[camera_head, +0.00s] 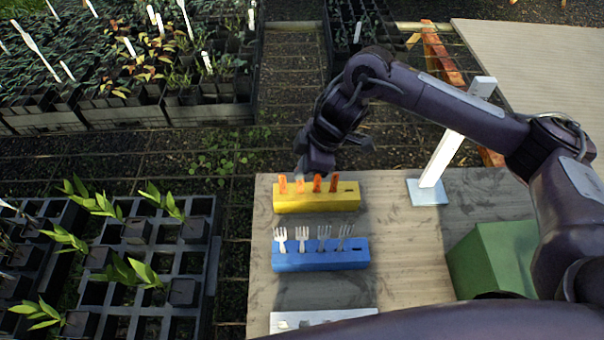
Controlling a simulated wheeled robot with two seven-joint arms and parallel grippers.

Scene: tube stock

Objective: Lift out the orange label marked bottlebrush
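Several orange labels (317,183) stand upright in a row in a yellow block (316,201) near the table's far edge. Their writing is too small to read, so I cannot tell which is marked bottlebrush. My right gripper (302,172) is just above and behind the labels, towards the left half of the row. Its fingertips are small and partly hidden by its own body, so I cannot tell whether it is open or touches a label. My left gripper is not in view.
A blue block (320,257) holding pale fork-shaped pieces and a white block (322,317) lie nearer. A white post on a pale base (428,192) and a green bin (490,262) stand to the right. Seedling trays (212,262) lie left, beyond the wooden table (400,255).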

